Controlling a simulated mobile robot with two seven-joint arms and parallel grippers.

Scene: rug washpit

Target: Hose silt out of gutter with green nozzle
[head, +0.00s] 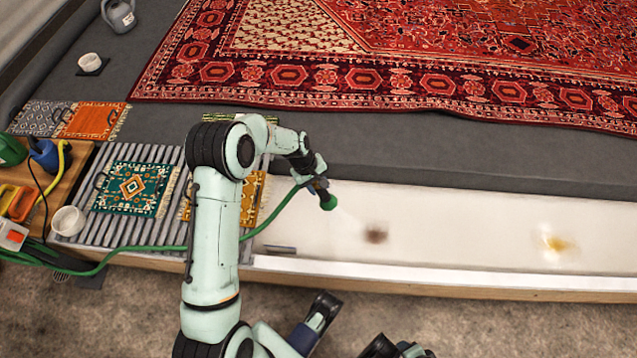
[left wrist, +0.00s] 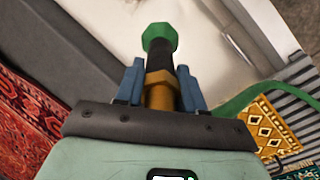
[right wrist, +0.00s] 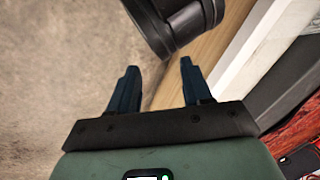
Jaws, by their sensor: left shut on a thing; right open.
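The green nozzle (head: 328,202) points right over the white gutter (head: 470,205), with a faint pale spray in front of its tip. My left gripper (head: 316,184) is shut on the nozzle's body. In the left wrist view, the green nozzle head (left wrist: 159,37) sticks out beyond the blue fingers (left wrist: 160,88). A brown silt patch (head: 375,235) lies in the gutter just right of the nozzle. A yellowish patch (head: 557,244) lies farther right. My right gripper (right wrist: 155,85) is open and empty in the right wrist view, above the concrete floor.
The green hose (head: 150,248) runs left from the nozzle across a ribbed grate (head: 92,228) holding small rug samples. A white cup (head: 68,221) stands there, beside a wooden bench (head: 75,165) with tools. A large red rug (head: 420,60) lies behind the gutter.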

